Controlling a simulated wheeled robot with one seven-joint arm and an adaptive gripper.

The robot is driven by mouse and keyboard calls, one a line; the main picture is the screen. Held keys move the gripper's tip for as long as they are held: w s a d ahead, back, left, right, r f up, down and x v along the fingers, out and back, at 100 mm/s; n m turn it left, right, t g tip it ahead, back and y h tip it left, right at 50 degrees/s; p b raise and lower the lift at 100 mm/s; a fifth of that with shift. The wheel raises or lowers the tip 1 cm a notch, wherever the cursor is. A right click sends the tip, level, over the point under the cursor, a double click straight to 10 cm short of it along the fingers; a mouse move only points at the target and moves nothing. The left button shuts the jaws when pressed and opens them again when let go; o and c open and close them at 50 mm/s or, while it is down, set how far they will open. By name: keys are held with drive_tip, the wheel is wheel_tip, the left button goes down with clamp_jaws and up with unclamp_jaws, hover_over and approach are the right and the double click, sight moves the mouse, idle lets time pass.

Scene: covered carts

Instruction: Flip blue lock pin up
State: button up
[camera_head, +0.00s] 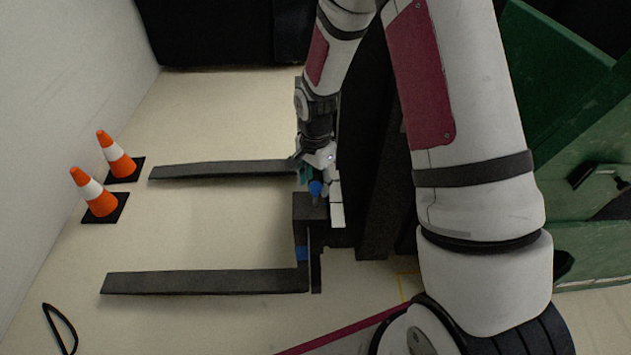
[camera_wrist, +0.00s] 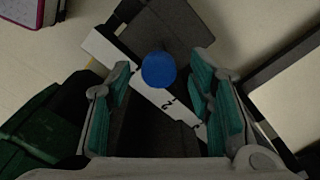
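The blue lock pin shows as a round blue knob in the head view (camera_head: 316,187), on top of a dark block (camera_head: 309,206) at the base of the forks. In the wrist view the blue knob (camera_wrist: 158,69) lies between the tips of my gripper's two teal-padded fingers, seen against a white strip with a number. My gripper (camera_wrist: 162,72) is open, with a gap on each side of the knob. In the head view my gripper (camera_head: 315,174) is right at the knob and is partly hidden. The pin's shaft is hidden.
Two dark forks (camera_head: 225,169) (camera_head: 205,283) stretch left over the pale floor. A second blue part (camera_head: 301,253) sits near the front fork's base. Two orange cones (camera_head: 116,157) (camera_head: 98,195) stand by the left wall. Green panels (camera_head: 560,70) stand right.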

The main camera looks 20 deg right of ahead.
wheel_tip(320, 180, up, 12)
idle(0.6)
drive_tip(key=shift+r, duration=0.1)
idle(0.4)
drive_tip(key=s+r+n+t, duration=0.1)
drive_tip(key=s+r+n, duration=0.3)
drive_tip(key=s+r, duration=0.6)
drive_tip(key=s+r+n, duration=0.4)
drive_tip(key=s+r, duration=0.3)
drive_tip(key=s, duration=0.5)
drive_tip(key=s+n, duration=0.4)
drive_tip(key=s, duration=0.6)
wheel_tip(320, 180, up, 16)
drive_tip(key=t+p, duration=0.3)
drive_tip(key=p, duration=1.1)
drive_tip(key=shift+s+n, duration=0.2)
drive_tip(key=shift+n, duration=0.1)
